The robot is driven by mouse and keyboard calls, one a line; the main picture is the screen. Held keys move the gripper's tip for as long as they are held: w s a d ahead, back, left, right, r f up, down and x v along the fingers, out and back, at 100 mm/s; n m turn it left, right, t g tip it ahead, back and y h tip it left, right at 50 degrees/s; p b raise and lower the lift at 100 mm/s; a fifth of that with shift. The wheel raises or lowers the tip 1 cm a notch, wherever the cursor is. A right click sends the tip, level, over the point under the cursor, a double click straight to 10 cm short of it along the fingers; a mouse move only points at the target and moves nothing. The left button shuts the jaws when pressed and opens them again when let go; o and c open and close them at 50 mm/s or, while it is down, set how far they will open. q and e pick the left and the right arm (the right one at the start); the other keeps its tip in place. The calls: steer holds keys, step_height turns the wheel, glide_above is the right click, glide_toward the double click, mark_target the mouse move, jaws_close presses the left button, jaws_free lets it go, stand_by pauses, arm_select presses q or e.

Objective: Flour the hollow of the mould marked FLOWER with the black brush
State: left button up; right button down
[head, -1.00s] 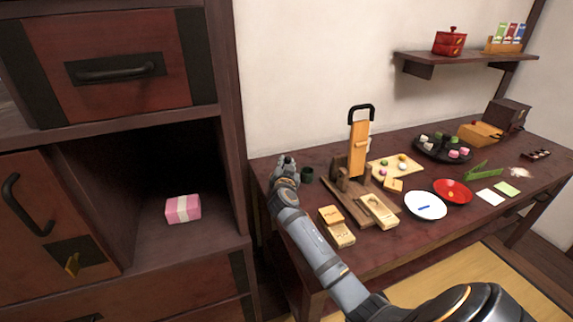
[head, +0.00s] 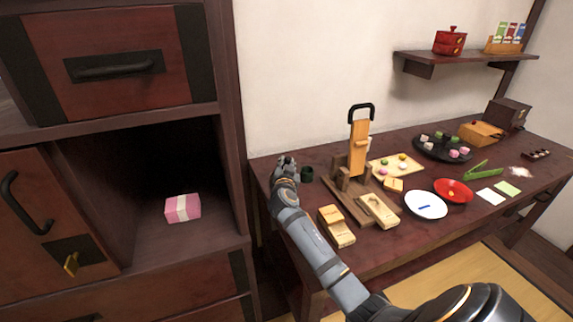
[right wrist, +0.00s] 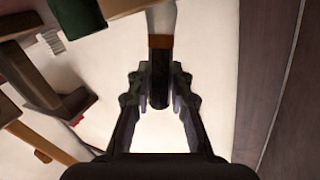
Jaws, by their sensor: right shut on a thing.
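My right gripper (head: 287,165) is at the left end of the dark table, beside a small dark green cup (head: 306,174). In the right wrist view (right wrist: 159,85) its fingers are shut on the black handle of the brush (right wrist: 159,92), which has a brown band and a pale head running out of the top of the picture. In the head view the brush is hidden or too small to make out. One wooden mould (head: 336,227) lies near the front edge, and another (head: 379,210) lies right of it. Their marks are too small to read. My left gripper is out of view.
A wooden press (head: 359,150) with a black handle stands behind the moulds. A white plate (head: 426,205), a red plate (head: 453,191) and a black tray (head: 441,150) are to the right. A cabinet with a pink box (head: 183,208) borders the table at left.

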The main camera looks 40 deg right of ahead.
steer(key=shift+r+p, duration=2.25)
steer(key=shift+r, duration=1.25)
steer(key=shift+f, duration=0.15)
